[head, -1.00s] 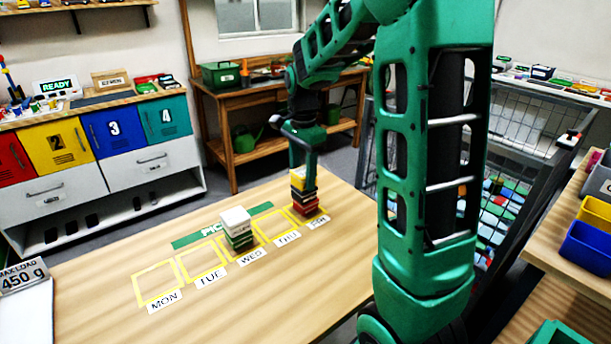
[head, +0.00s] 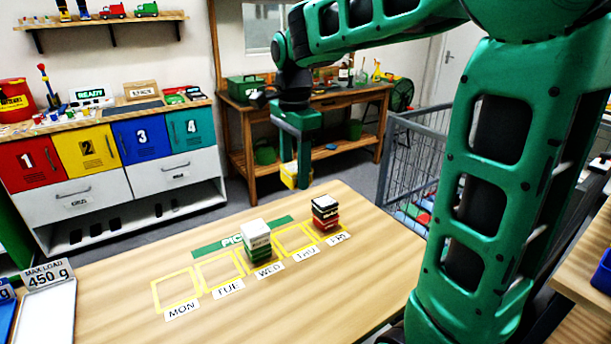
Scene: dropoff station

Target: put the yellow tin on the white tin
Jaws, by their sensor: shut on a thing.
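The yellow tin (head: 288,180) is in my gripper (head: 297,172), which is shut on it and holds it in the air above and behind the table's far edge. The white tin (head: 255,233) is on top of a stack with green and dark tins (head: 259,254) under it, at the WED square. My gripper is up and to the right of that stack in the picture, clear of it. The fingers partly hide the yellow tin.
A second stack (head: 326,214) of red and dark tins with a pale top stands at the FRI square. The MON (head: 176,290) and TUE (head: 221,272) squares are empty. A grey mesh cart (head: 416,160) stands behind the table at right.

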